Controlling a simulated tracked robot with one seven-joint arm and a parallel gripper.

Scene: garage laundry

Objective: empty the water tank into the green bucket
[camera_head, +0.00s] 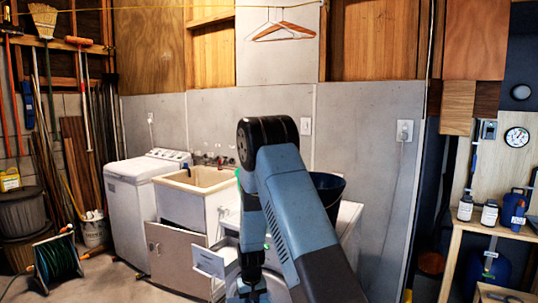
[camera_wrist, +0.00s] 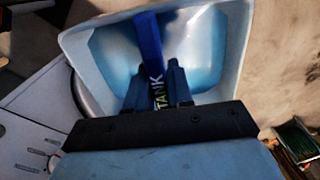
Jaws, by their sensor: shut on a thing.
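The water tank (camera_wrist: 105,62) is a pale blue, open-topped container with a blue handle (camera_wrist: 150,40) marked TANK, seen in the wrist view. My gripper (camera_wrist: 157,78) is shut on the handle, one dark finger on each side. The tank's inside looks smooth and shiny; I cannot tell how much water is in it. In the head view my arm hides most of the tank and gripper at the bottom centre. No green bucket shows clearly; only a thin green sliver (camera_head: 238,176) shows beside my arm, and I cannot tell what it belongs to.
A dark bucket (camera_head: 328,186) stands on a white appliance (camera_head: 350,216), partly behind my arm. An open drawer (camera_head: 208,262) juts out left of my arm. The utility sink (camera_head: 196,184) and washer (camera_head: 130,196) stand behind. A green hose reel (camera_head: 57,262) is at left. Floor between is clear.

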